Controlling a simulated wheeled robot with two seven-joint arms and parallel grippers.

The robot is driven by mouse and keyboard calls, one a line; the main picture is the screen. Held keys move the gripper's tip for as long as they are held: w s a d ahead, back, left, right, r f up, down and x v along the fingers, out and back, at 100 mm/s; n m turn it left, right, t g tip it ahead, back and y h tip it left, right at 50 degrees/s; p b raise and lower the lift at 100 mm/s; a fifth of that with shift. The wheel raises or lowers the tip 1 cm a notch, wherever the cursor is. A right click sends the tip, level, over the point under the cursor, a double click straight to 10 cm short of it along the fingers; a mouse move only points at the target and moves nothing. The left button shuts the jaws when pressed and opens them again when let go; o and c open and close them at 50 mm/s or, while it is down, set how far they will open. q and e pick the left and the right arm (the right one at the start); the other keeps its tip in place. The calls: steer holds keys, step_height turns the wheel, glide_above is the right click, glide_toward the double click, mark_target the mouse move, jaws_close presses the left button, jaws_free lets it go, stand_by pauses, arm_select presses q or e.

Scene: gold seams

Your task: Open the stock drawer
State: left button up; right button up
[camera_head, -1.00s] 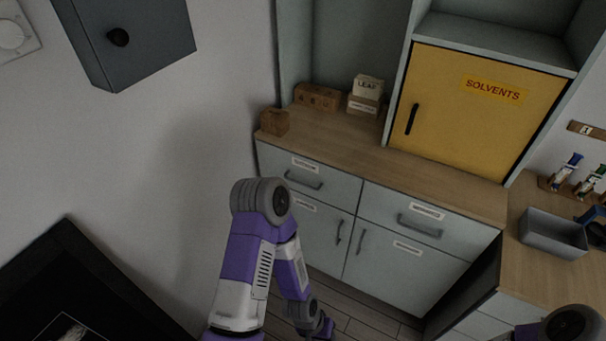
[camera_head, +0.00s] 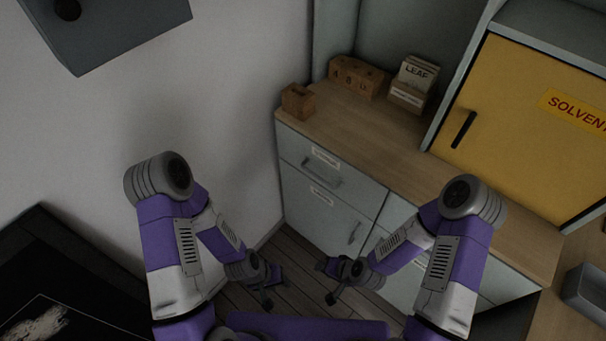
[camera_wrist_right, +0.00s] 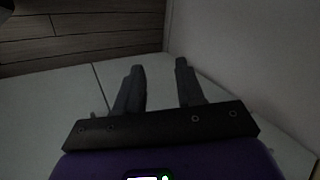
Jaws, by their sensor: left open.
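The left drawer (camera_head: 325,168) of the pale grey base cabinet is shut, with a bar handle (camera_head: 322,180) and a label too small to read. I cannot tell whether it is the stock drawer. The right drawer is mostly hidden behind my right arm. My left gripper (camera_head: 271,287) is open and empty, low above the floor and in front of the cabinet, apart from it. My right gripper (camera_head: 329,283) is low in front of the cabinet doors; in the right wrist view its two fingers (camera_wrist_right: 158,88) stand apart with nothing between them.
The wooden counter (camera_head: 370,135) above holds a wooden block (camera_head: 297,101), a lettered block row (camera_head: 355,78) and a LEAF card box (camera_head: 408,95). A yellow SOLVENTS cupboard (camera_head: 525,120) stands right. A cabinet door (camera_head: 325,220) is shut below the drawer. The wall is close left.

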steer(key=w+a+r+m+t+y+b, duration=0.1)
steer(key=w+a+r+m+t, duration=0.25)
steer(key=w, duration=0.25)
steer(key=w+a+r+m+t+b, duration=0.1)
steer(key=w+a+r+m+t, duration=0.2)
steer(key=w+t, duration=0.2)
steer(key=w+d+r+m+t+h, duration=0.3)
steer(key=w+r+m+t+h, duration=0.15)
steer(key=w+r+m, duration=0.2)
steer(key=w+b, duration=0.2)
steer(key=w, duration=0.5)
steer(key=shift+w+a+f+m+y, duration=0.25)
steer(key=shift+a+f+m+y, duration=0.1)
steer(key=shift+a+f+m, duration=0.1)
jaws_close()
